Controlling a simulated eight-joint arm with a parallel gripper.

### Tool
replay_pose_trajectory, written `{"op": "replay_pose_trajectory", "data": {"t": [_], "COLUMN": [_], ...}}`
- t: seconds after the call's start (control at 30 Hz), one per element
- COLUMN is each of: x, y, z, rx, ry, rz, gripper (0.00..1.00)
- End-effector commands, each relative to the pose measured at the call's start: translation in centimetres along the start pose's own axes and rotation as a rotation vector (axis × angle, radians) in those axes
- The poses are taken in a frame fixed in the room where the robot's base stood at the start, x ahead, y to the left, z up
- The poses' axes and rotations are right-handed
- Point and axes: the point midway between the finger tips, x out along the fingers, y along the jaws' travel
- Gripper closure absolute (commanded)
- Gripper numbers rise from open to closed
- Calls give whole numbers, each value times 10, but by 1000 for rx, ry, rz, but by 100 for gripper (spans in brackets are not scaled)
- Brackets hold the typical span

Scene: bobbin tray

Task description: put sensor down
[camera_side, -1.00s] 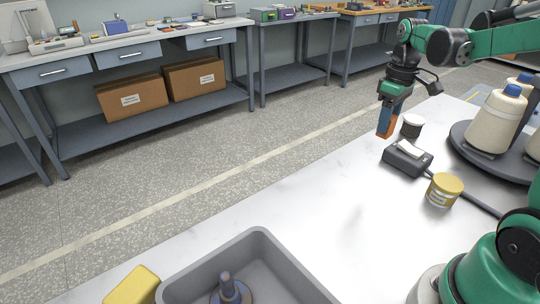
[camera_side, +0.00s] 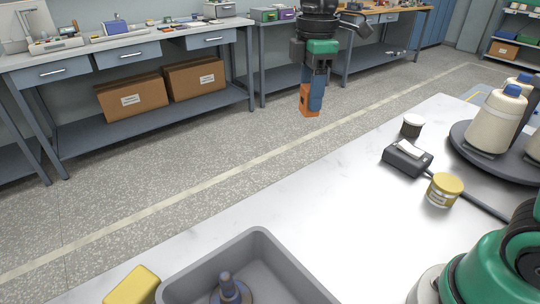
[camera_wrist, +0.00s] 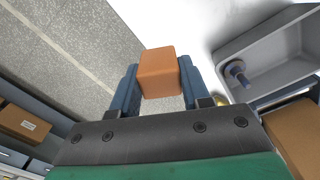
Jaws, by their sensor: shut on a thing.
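My gripper (camera_side: 313,96) is shut on an orange block (camera_side: 309,112), which appears to be the sensor. In the wrist view the block (camera_wrist: 160,68) sits between the two blue fingers, its plain end face towards the camera and tip. In the side view the gripper points down and holds the block high, clear of any surface, to the upper left of the white table (camera_side: 330,210). The fingers hide part of the block.
A grey tray (camera_side: 262,240) with a blue-grey spindle (camera_side: 228,288) stands at the front, beside a yellow block (camera_side: 132,286). On the right are a dark box (camera_side: 407,158), a yellow tub (camera_side: 444,189), a dark-sided pot (camera_side: 411,126) and cones (camera_side: 495,121). The table's middle is clear.

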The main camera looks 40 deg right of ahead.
Motion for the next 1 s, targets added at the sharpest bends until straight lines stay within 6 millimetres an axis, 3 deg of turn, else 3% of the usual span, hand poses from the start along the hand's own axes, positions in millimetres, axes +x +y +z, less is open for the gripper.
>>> {"op": "replay_pose_trajectory", "data": {"t": [0.03,0.13,0.37,1.0], "x": [0,0,7,149], "y": [-10,-27,-44,-44], "z": [-19,-45,-68,-67], "rx": [-107,-279,-443,-442], "ry": [0,0,0,0], "rz": [0,0,0,0], "gripper": [100,100,100,100]}}
